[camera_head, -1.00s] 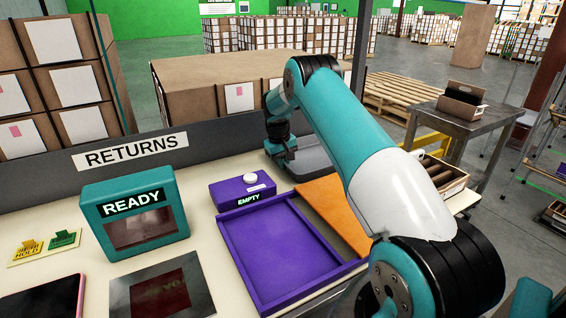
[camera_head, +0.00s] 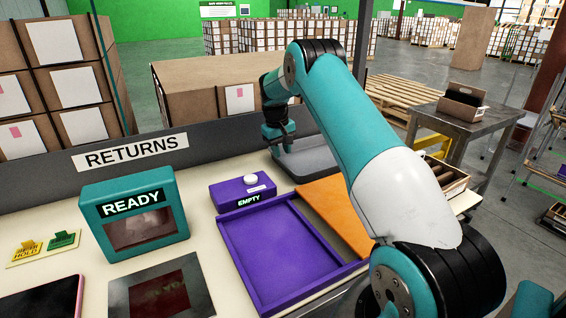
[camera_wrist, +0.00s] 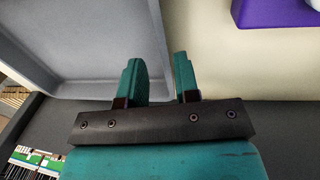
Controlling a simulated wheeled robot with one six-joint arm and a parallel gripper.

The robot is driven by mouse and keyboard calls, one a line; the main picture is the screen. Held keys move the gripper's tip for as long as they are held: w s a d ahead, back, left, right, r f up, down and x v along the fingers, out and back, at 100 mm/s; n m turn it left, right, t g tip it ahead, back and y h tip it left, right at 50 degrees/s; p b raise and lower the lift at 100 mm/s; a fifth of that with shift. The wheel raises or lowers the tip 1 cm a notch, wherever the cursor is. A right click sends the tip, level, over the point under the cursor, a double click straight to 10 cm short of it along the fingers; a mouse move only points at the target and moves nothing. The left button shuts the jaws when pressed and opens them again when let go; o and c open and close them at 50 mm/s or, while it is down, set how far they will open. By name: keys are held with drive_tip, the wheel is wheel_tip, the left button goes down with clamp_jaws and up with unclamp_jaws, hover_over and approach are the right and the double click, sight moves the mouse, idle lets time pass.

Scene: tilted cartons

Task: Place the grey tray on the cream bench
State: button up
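The grey tray (camera_head: 318,157) lies flat on the cream bench (camera_head: 205,178), near its back edge and beside the dark back panel. In the wrist view the tray (camera_wrist: 70,55) fills the left side, and cream bench surface (camera_wrist: 215,70) shows to the right of its wall. My gripper (camera_head: 280,150) is over the tray's left end. In the wrist view its two fingers (camera_wrist: 158,58) are apart, one over the tray's inside and one outside the wall, with a gap around the rim. Part of the tray is hidden behind my arm.
A purple tray (camera_head: 285,250), a purple box (camera_head: 240,192) marked EMPTY and an orange board (camera_head: 335,210) lie on the bench nearby. A teal READY box (camera_head: 135,215) stands at left. The RETURNS panel (camera_head: 60,170) runs along the back.

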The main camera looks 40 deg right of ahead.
wheel_tip(320, 180, up, 6)
drive_tip(key=shift+a+r, duration=0.2)
drive_tip(key=shift+a, duration=0.25)
drive_tip(key=shift+w, duration=0.1)
